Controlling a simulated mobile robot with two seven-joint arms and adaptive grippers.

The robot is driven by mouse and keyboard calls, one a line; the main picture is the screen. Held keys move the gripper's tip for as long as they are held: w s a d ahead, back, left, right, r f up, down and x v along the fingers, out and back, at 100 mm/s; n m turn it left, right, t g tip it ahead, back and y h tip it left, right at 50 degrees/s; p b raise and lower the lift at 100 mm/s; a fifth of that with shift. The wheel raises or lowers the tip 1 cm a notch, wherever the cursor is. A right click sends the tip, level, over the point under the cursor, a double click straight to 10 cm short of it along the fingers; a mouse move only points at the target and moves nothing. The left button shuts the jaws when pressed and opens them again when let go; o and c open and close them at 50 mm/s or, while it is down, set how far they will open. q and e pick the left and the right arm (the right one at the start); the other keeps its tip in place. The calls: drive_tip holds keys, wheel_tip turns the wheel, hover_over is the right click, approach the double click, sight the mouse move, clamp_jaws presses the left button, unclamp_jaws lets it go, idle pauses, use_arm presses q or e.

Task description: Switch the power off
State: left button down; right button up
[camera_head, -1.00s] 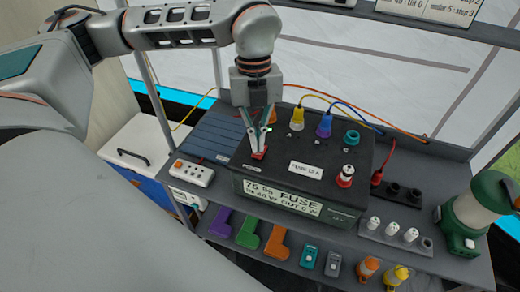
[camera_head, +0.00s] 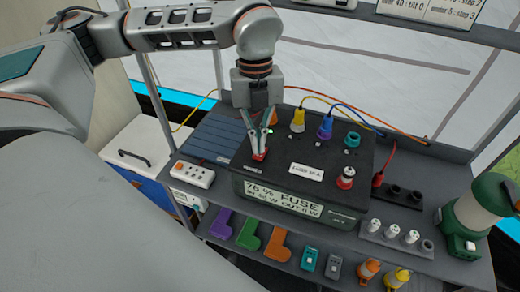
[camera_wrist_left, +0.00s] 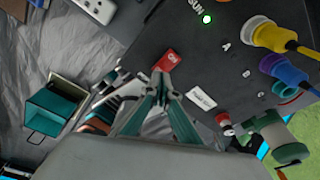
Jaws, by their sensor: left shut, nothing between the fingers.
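A black power box (camera_head: 305,158) stands on the grey shelf, with a lit display (camera_head: 283,200) on its front that reads "FUSE" and a percentage. A red switch (camera_head: 259,155) sits on the left part of its top. In the left wrist view the red switch (camera_wrist_left: 168,60) shows white lettering that looks like "ON". My left gripper (camera_head: 260,149) points down at the switch, shut and empty. In the left wrist view its fingertips (camera_wrist_left: 160,84) are close to the switch; I cannot tell whether they touch it. My right gripper is not in view.
Yellow (camera_head: 298,119) and purple (camera_head: 325,126) plugs and a red-and-white fuse (camera_head: 345,177) stand on the box. A white socket strip (camera_head: 192,174) lies left, a fuse rack (camera_head: 397,235) right.

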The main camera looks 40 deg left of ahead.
use_arm(q)
drive_tip(key=shift+f+b, duration=0.45)
drive_tip(key=shift+f, duration=0.7)
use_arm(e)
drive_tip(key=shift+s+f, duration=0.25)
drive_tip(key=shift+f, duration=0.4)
use_arm(q)
drive_tip(key=shift+w+r+p, duration=0.1)
drive_tip(key=shift+r+p, duration=0.4)
drive_tip(key=shift+r, duration=0.25)
drive_tip(key=shift+r+p, duration=1.95)
drive_tip(key=shift+r, duration=0.9)
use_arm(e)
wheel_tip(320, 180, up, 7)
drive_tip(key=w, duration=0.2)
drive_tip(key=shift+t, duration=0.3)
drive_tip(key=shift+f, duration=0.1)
